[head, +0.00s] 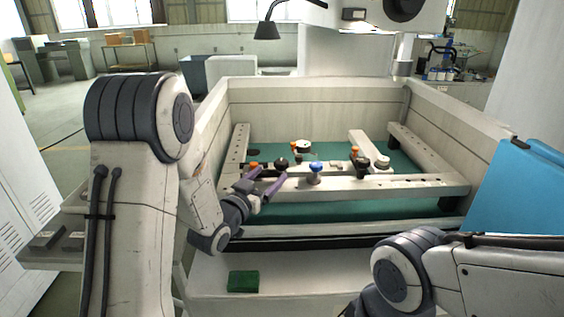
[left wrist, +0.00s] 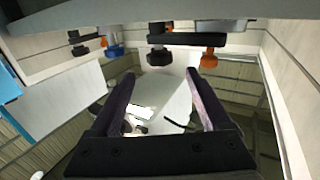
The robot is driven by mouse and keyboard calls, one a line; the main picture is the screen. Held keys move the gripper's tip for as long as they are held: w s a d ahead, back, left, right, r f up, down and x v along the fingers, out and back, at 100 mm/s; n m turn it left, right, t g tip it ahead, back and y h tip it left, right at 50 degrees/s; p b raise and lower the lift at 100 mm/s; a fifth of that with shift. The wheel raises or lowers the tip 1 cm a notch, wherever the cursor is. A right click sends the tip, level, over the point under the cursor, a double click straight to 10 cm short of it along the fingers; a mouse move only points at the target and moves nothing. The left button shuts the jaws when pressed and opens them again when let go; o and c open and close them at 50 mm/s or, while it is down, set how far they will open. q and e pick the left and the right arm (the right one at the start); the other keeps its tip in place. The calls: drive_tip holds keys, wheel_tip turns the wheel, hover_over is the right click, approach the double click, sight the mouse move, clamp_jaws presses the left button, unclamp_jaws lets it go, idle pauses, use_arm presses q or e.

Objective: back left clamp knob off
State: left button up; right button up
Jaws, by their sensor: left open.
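My left gripper (head: 268,177) is open and empty, its two purple fingers reaching over the front rail of the machine bed. In the left wrist view the gap between its fingertips (left wrist: 161,74) is empty. Near the fingertips are a black knob (head: 281,162) and an orange knob (head: 254,165). The wrist view shows a black knob (left wrist: 160,57) and an orange knob (left wrist: 209,60) just beyond the fingertips, apart from them. Farther back are another orange knob (head: 297,148) and a pale round piece (head: 304,146). I cannot tell for sure which is the back left clamp knob.
A blue knob (head: 315,168) stands on the front rail (head: 415,184), right of my fingers. A black clamp knob (head: 362,160) and a white knob (head: 382,161) are farther right. Tank walls (head: 300,100) enclose the bed. A green block (head: 243,281) lies on the front ledge.

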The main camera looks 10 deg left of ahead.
sight(282, 166)
use_arm(q)
drive_tip(key=p+x, duration=0.1)
drive_tip(key=x, duration=0.7)
drive_tip(key=shift+w+p, duration=0.1)
drive_tip(key=shift+p, duration=0.25)
clamp_jaws()
drive_tip(key=shift+d+f+n+y+b, duration=0.15)
drive_tip(key=shift+n+y+b, duration=0.55)
drive_tip(key=shift+y+b, duration=0.4)
drive_tip(key=shift+n+t+y+b, duration=0.3)
drive_tip(key=shift+n+y+b, duration=0.35)
drive_tip(key=shift+y, duration=0.25)
drive_tip(key=shift+n+y+b, duration=0.45)
drive_tip(key=shift+n+y, duration=0.2)
drive_tip(key=shift+y, duration=0.45)
drive_tip(key=shift+n+y, duration=1)
drive_tip(key=shift+y, duration=0.6)
drive_tip(key=shift+r+g, duration=0.2)
drive_tip(key=shift+g, duration=0.2)
